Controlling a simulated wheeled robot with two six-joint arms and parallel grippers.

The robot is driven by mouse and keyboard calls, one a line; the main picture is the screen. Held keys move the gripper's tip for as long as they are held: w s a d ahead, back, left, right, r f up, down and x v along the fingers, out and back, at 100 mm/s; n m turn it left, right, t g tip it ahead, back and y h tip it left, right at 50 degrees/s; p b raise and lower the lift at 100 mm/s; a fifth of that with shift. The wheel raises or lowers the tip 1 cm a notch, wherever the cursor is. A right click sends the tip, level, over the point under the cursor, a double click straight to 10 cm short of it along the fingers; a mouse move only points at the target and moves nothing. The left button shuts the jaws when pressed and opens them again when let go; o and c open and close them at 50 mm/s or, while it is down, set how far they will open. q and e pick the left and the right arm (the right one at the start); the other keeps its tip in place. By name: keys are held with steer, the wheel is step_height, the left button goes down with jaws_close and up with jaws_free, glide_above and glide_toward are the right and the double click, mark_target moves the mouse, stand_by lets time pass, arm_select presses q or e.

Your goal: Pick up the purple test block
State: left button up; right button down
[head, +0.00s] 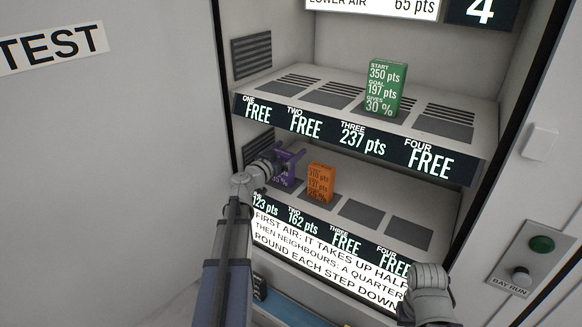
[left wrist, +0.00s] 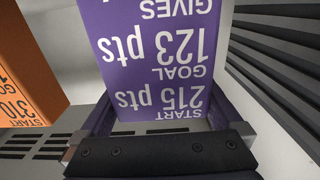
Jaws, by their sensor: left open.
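The purple test block (head: 281,180) stands in slot one of the lower shelf, at its left end. It fills the middle of the left wrist view (left wrist: 150,60), its print upside down there, reading start 215, goal 123 pts. My left gripper (head: 287,164) is at the block with its jaws open. In the left wrist view its fingers (left wrist: 160,118) lie one on each side of the block. I cannot tell whether either touches it. My right arm's grey end shows at the lower right of the head view, but its jaws do not show.
An orange block (head: 321,182) stands close to the right in slot two; slots three and four are empty. Above, the upper shelf (head: 340,133) holds a green block (head: 384,88). A side wall with a dark vent (head: 252,56) bounds the left. A button panel (head: 527,258) is at right.

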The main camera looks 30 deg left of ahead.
arm_select(q)
steer(key=shift+a, duration=0.1)
steer(key=shift+c, duration=0.5)
jaws_close()
